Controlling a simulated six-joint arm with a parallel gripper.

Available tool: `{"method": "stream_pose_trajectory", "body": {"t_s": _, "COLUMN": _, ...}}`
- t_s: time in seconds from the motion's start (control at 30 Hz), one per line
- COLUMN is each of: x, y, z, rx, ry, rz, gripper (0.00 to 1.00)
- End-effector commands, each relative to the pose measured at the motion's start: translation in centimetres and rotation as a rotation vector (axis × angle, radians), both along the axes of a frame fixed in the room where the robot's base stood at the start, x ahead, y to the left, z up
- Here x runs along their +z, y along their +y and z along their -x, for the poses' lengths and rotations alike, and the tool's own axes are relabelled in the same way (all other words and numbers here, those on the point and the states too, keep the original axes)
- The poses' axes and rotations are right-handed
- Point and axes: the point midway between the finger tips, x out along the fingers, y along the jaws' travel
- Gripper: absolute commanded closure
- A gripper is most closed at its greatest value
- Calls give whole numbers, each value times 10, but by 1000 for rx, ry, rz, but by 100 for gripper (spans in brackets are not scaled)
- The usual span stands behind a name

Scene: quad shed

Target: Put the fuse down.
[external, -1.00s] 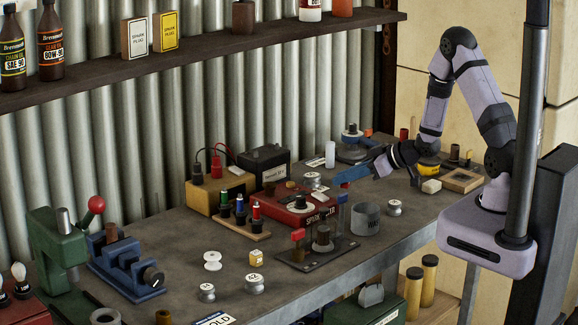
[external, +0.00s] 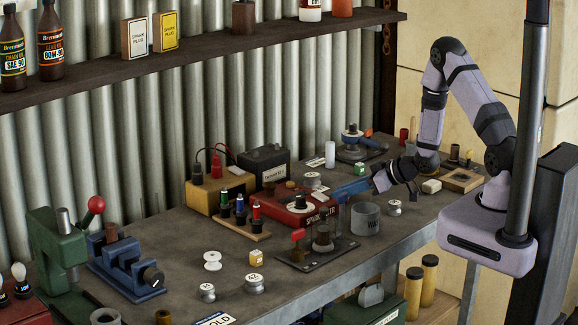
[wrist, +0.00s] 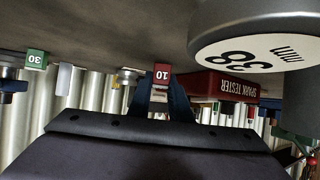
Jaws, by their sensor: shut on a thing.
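A small red fuse (wrist: 161,77) marked 10 is held between the blue fingers of my gripper (wrist: 160,92) in the wrist view. In the external view my gripper (external: 345,191) reaches left over the bench, close to the red spark tester (external: 322,216) and the grey tin (external: 365,220). The fuse cannot be made out there. A green fuse (external: 360,169) stands on the bench behind the gripper; it also shows in the wrist view, marked 30 (wrist: 36,60). A yellow fuse (external: 256,258) stands further left at the front. I cannot tell whether the held fuse touches the bench.
A large grey round piece (wrist: 245,45) marked 38 mm is close at the wrist view's upper right. A black stand (external: 318,252) with upright posts is left of the tin. Bare bench (external: 200,235) lies further left.

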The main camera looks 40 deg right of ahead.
Motion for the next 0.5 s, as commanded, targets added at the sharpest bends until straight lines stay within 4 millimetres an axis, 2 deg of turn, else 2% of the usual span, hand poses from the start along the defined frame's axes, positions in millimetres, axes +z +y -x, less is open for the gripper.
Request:
{"method": "stream_pose_trajectory", "body": {"t_s": 0.13, "x": -4, "y": 0, "z": 0, "rx": 0, "ry": 0, "rz": 0, "gripper": 100}}
{"method": "stream_pose_trajectory", "body": {"t_s": 0.17, "x": -4, "y": 0, "z": 0, "rx": 0, "ry": 0, "rz": 0, "gripper": 80}}
{"method": "stream_pose_trajectory", "body": {"t_s": 0.23, "x": -3, "y": 0, "z": 0, "rx": 0, "ry": 0, "rz": 0, "gripper": 63}}
{"method": "stream_pose_trajectory", "body": {"t_s": 0.5, "x": -3, "y": 0, "z": 0, "rx": 0, "ry": 0, "rz": 0, "gripper": 63}}
